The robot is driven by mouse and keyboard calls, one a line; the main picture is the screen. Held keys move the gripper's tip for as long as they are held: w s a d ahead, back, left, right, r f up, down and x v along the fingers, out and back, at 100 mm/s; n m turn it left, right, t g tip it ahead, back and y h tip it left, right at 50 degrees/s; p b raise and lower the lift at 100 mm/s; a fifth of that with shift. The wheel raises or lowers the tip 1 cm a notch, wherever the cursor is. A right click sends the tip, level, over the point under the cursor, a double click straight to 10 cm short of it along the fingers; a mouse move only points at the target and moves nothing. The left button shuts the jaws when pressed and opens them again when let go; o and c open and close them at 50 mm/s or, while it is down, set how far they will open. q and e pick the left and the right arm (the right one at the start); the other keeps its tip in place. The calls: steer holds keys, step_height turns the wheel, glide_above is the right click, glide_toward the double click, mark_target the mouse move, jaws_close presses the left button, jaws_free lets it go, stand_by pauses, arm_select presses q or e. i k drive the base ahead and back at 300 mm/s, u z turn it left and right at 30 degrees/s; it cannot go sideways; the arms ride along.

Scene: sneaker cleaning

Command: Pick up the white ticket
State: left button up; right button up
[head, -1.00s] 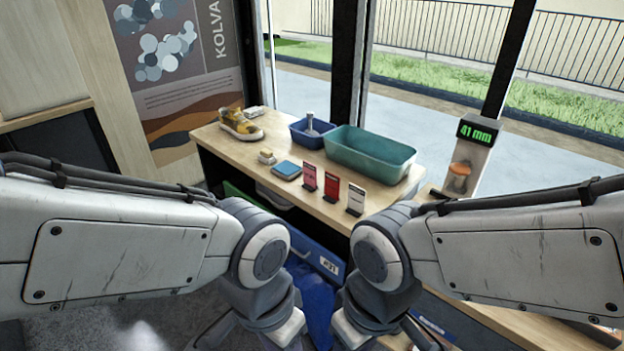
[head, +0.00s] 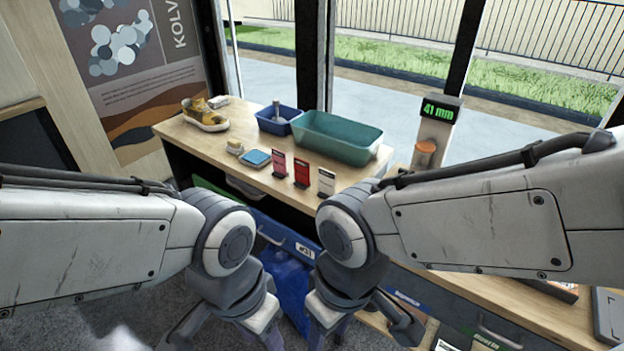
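The white ticket (head: 326,182) stands upright in a small dark holder near the front edge of the wooden table. A red ticket (head: 302,172) and a pink ticket (head: 279,163) stand to its left in similar holders. My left gripper hangs low at the bottom of the view, in front of the table. My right gripper hangs low to its right, also below the tabletop. The fingertips of both are cut off or too unclear to tell whether they are open. Both are well apart from the white ticket.
On the table (head: 205,151) are a yellow sneaker (head: 206,116), a blue bin (head: 270,125), a teal tub (head: 340,140), a blue pad (head: 257,158) and a small brush-like block (head: 235,147). A post with a "41 mm" display (head: 440,110) stands at right.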

mark_target(326, 178)
steer(key=k, duration=0.4)
steer(key=u, duration=0.7)
steer(key=i, duration=0.95)
steer(key=z, duration=0.65)
steer(key=i, duration=0.85)
steer(key=z, duration=0.8)
